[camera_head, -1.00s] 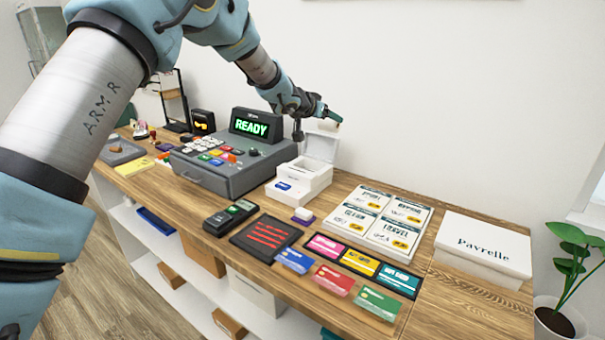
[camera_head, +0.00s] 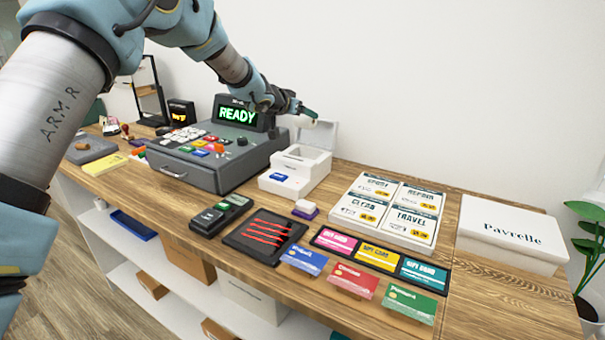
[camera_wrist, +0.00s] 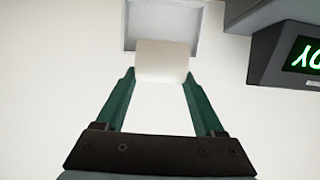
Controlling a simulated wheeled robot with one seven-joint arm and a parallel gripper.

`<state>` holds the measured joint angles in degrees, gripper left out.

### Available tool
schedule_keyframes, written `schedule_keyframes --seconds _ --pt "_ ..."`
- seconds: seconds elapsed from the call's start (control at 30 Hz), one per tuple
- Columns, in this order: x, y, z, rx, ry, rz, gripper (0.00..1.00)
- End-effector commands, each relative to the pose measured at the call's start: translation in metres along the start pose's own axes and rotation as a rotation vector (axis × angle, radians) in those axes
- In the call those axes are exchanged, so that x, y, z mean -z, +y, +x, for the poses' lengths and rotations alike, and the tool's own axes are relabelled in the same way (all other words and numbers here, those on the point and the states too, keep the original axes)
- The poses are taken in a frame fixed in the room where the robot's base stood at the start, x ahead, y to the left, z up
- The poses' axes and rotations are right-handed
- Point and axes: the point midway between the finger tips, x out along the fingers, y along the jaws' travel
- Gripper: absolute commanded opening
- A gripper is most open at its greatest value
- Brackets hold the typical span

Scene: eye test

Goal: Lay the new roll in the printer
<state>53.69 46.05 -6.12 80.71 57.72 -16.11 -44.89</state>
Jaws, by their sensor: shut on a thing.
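The printer (camera_head: 283,180) is a small white box on the counter, right of the grey register. Its lid (camera_head: 324,138) stands open at the back, and the cavity looks empty from here. My gripper (camera_head: 310,115) is above the printer, near the top of the raised lid. In the wrist view, my gripper (camera_wrist: 160,78) has its green fingers shut on the cream-white roll (camera_wrist: 162,60), held between the fingertips. A pale grey framed part (camera_wrist: 165,12), apparently of the printer, shows beyond the roll. In the head view the roll is mostly hidden by the fingers.
The grey register (camera_head: 213,150) with its READY display (camera_head: 238,114) stands close to the printer's left. A card terminal (camera_head: 221,214), a purple-based block (camera_head: 305,210) and a price board (camera_head: 385,212) lie in front and to the right. A white Payrelle box (camera_head: 510,235) sits at the right.

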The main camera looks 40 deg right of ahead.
Motion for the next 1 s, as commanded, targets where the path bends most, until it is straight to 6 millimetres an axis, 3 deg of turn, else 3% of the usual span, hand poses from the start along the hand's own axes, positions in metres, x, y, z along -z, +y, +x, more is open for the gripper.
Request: schedule_keyframes --seconds 0.03,0.27,0.53,1.0 --pt "-0.011 0.000 0.006 0.000 0.001 0.000 0.13" --pt "-0.028 0.001 0.014 -0.001 -0.001 0.001 0.13" --pt "-0.068 0.001 0.033 -0.001 -0.003 0.001 0.13" --pt "-0.111 0.001 0.053 -0.001 -0.002 0.000 0.13"
